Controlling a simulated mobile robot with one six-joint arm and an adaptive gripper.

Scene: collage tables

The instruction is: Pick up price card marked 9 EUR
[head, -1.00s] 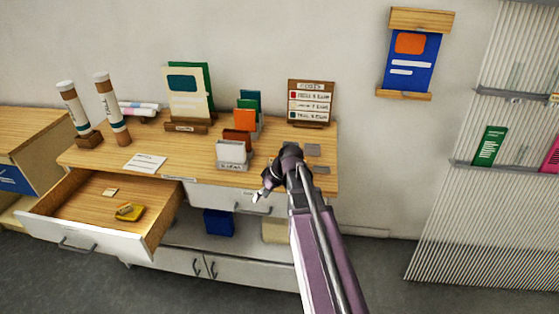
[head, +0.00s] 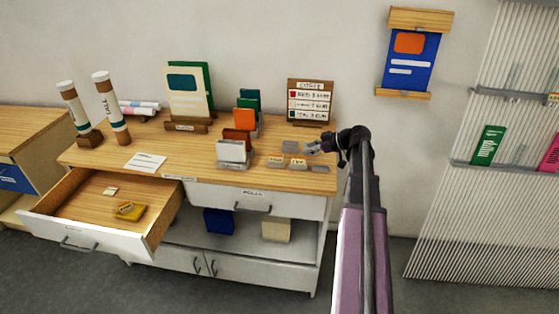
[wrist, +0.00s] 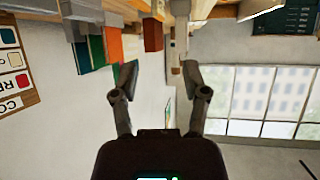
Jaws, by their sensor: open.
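Several small price cards stand in a row at the front right of the wooden tabletop: a left one (head: 275,161), a middle one (head: 298,163) and a right one (head: 319,167). Their print is too small to read, so I cannot tell which is marked 9 EUR. My gripper (head: 314,148) is just behind and above the right-hand cards, apart from them, pointing left. In the wrist view my gripper (wrist: 160,78) has its two fingers spread with nothing between them. That view appears upside down, and I cannot make out the cards in it.
A white card holder (head: 233,153) and an orange booklet (head: 244,119) stand left of the cards. A sign board (head: 310,102) stands behind. The left drawer (head: 85,239) is pulled open, holding a yellow object (head: 129,210). The tabletop's right edge is near my arm.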

